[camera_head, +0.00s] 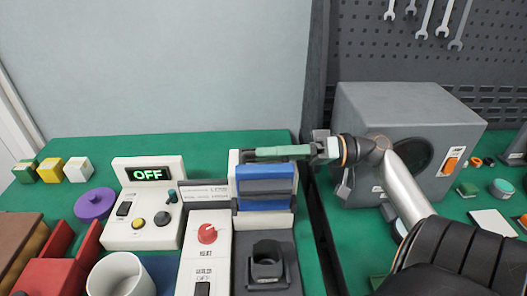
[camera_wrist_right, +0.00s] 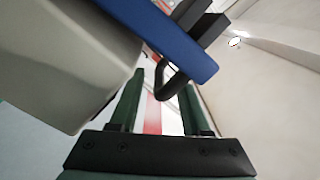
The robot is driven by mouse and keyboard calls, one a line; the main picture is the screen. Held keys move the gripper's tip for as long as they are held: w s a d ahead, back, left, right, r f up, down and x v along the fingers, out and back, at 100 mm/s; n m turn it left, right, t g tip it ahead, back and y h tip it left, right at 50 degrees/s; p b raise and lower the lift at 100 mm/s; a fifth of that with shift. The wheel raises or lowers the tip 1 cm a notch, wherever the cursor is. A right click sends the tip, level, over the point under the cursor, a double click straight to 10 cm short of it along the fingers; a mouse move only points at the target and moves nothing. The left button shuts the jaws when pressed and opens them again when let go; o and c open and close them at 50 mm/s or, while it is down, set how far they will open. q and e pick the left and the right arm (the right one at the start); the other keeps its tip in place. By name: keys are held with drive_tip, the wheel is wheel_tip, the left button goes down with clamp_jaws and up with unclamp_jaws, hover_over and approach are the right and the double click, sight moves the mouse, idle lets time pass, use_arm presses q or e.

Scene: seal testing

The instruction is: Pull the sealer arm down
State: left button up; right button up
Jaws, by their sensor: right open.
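The sealer stands in the middle of the head view, with a blue sealer arm (camera_head: 265,184) raised on a white body (camera_head: 222,249). In the right wrist view the blue arm (camera_wrist_right: 165,35) crosses the top, with a black curved handle (camera_wrist_right: 175,88) below it. My right gripper (camera_head: 258,153) reaches in from the right along the arm's top edge. In the wrist view the green fingers (camera_wrist_right: 160,92) are open, with the handle's bend between their tips. I cannot tell whether either finger touches it. My left gripper is not in view.
A device reading OFF (camera_head: 150,218) and a white cup (camera_head: 121,277) are to the left. A grey machine (camera_head: 365,110) stands close behind my right arm. A dark black-topped holder (camera_head: 267,265) is in front of the sealer arm. Coloured cubes (camera_head: 51,170) sit at far left.

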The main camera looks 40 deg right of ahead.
drive_tip(key=shift+w+a, duration=0.45)
drive_tip(key=shift+a, duration=0.1)
drive_tip(key=shift+c, duration=0.3)
clamp_jaws()
drive_tip(key=shift+s+f, duration=0.1)
drive_tip(key=shift+f, duration=0.1)
idle(0.6)
